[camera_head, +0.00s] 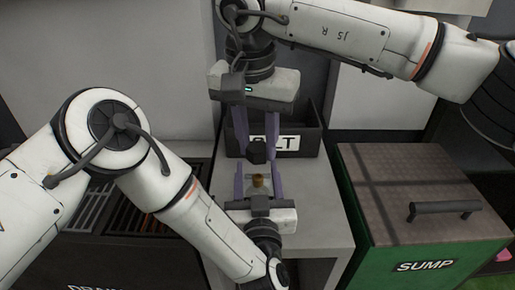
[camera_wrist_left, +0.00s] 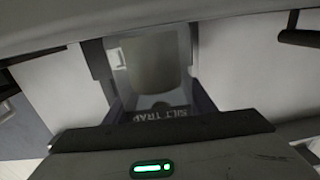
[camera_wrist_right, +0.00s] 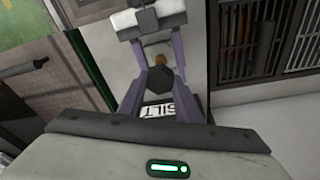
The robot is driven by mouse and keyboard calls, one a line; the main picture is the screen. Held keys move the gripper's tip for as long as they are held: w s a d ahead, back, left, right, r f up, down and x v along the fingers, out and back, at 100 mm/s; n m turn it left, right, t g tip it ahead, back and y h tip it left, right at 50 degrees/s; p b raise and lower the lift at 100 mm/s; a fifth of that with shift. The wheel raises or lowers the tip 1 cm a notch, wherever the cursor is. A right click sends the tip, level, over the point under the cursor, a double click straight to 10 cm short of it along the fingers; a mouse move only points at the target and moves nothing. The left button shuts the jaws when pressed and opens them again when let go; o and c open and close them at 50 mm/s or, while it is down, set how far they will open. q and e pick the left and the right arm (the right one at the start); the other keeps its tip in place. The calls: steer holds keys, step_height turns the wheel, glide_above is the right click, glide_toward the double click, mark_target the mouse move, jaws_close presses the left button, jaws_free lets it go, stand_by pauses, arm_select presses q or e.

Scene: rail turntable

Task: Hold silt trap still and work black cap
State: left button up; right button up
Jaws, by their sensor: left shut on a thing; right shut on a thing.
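The black cap (camera_head: 256,152) sits between the fingertips of my right gripper (camera_head: 256,149), which is shut on it from above. The cap also shows in the right wrist view (camera_wrist_right: 160,79). A small brass-coloured neck (camera_head: 258,181) shows nearer to me, between the fingers of my left gripper (camera_head: 259,176). A pale gap shows between cap and neck in the head view. My left gripper is shut on the silt trap, whose body is mostly hidden there. In the left wrist view a translucent rounded body (camera_wrist_left: 152,62) fills the space between the fingers, with inverted "SILT TRAP" lettering below.
A dark bin (camera_head: 309,138) with a white label ending in "LT" stands behind the grippers on a grey stand (camera_head: 318,205). A green SUMP box (camera_head: 425,267) with a brown lid and dark handle (camera_head: 445,209) is at right. A slotted dark unit (camera_head: 98,215) is at left.

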arm_select(q)
steer(key=o, duration=1.6)
